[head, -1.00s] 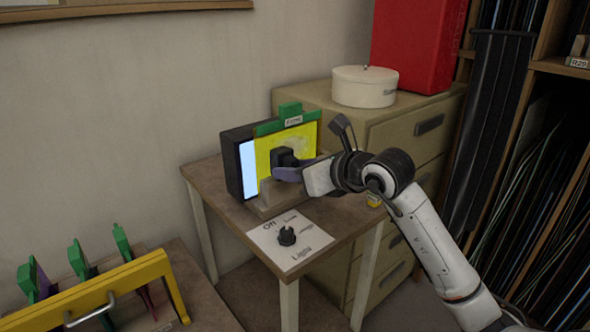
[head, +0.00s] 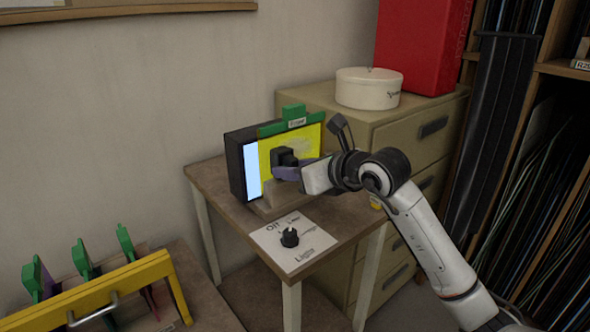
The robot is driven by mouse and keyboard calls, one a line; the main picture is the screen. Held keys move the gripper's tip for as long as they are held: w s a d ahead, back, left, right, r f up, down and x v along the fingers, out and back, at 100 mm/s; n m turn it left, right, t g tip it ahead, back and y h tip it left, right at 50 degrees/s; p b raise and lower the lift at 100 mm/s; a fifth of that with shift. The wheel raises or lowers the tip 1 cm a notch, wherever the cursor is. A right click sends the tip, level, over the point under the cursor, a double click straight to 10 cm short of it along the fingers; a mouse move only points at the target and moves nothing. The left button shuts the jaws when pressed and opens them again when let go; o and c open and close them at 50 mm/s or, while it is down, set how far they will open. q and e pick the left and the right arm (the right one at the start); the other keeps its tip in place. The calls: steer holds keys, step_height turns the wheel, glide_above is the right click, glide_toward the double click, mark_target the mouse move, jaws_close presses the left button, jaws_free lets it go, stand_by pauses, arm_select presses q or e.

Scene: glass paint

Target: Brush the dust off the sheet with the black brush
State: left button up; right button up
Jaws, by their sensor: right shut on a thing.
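The yellow sheet (head: 275,146) stands upright with a green clamp (head: 285,126) along its top, in front of a black light box (head: 237,168) whose lit panel shows at the left. A pale greyish patch of dust (head: 300,143) shows on the sheet's upper right. My right gripper (head: 300,174) is shut on the black brush (head: 284,157), its purple handle partly showing. The brush head is in front of the sheet's middle; whether it touches the sheet is hard to tell. My left gripper is not in view.
A light switch plate with a black knob (head: 290,238) lies at the small table's (head: 210,178) front. A yellow rack (head: 110,285) with several green-clamped sheets stands at lower left. A drawer cabinet (head: 400,135) with a white round box (head: 368,90) stands behind.

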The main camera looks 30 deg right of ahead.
steer(key=shift+w, duration=0.3)
steer(key=w+d+b, duration=0.1)
steer(key=d+b, duration=0.2)
steer(key=d, duration=0.8)
steer(key=shift+d, duration=0.15)
stand_by(0.6)
steer(key=shift+r, duration=0.1)
